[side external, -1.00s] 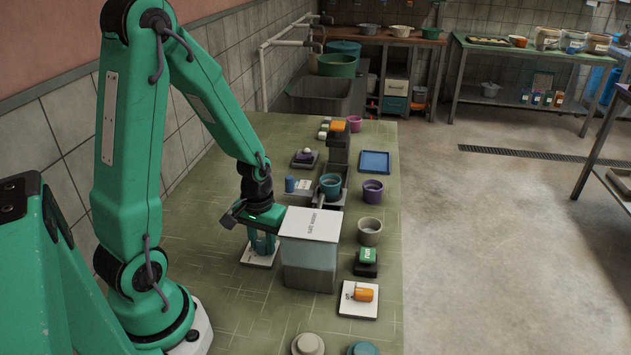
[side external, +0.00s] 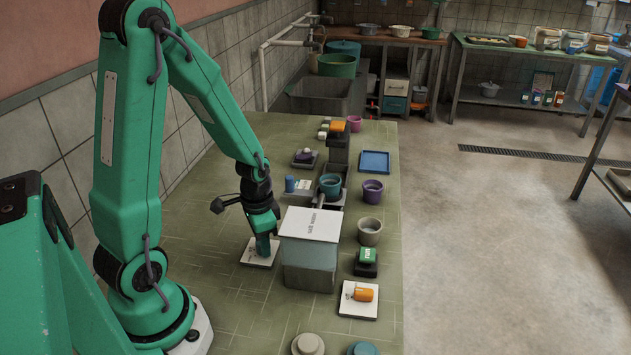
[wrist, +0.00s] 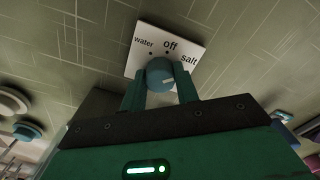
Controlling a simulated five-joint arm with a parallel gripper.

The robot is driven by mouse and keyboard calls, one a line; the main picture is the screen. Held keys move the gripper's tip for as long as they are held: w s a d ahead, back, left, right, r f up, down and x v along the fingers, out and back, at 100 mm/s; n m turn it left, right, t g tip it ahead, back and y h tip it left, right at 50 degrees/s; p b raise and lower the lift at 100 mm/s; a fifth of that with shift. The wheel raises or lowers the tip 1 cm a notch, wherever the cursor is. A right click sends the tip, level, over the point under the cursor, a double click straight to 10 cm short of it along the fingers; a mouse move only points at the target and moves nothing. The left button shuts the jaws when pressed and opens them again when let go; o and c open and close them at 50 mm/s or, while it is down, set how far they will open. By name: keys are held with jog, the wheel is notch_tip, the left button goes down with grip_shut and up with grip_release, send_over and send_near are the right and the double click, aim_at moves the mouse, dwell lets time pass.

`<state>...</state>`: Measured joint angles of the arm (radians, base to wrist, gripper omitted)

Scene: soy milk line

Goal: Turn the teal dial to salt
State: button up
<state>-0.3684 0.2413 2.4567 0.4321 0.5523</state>
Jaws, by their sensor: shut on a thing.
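The teal dial (wrist: 158,70) sits on a white plate (wrist: 194,47) labelled water, off and salt, seen in the wrist view. My gripper (wrist: 160,86) is shut on the dial, one finger on each side. A pale mark on the dial faces right, toward the salt side; I cannot tell whether it lines up exactly with salt. In the side view my gripper (side external: 264,243) points down over the plate (side external: 250,257), and its fingers largely hide the dial there.
A lidded box (side external: 311,262) stands close to the right of my gripper. An orange knob on a white plate (side external: 359,309), a green button (side external: 367,257) and several cups lie farther right. The bench at the front left is clear.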

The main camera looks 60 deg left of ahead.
jog(key=shift+m, duration=0.3)
jog(key=o, duration=1)
jog(key=shift+c, duration=0.2)
jog(key=shift+r, duration=0.1)
jog(key=shift+r, duration=3.8)
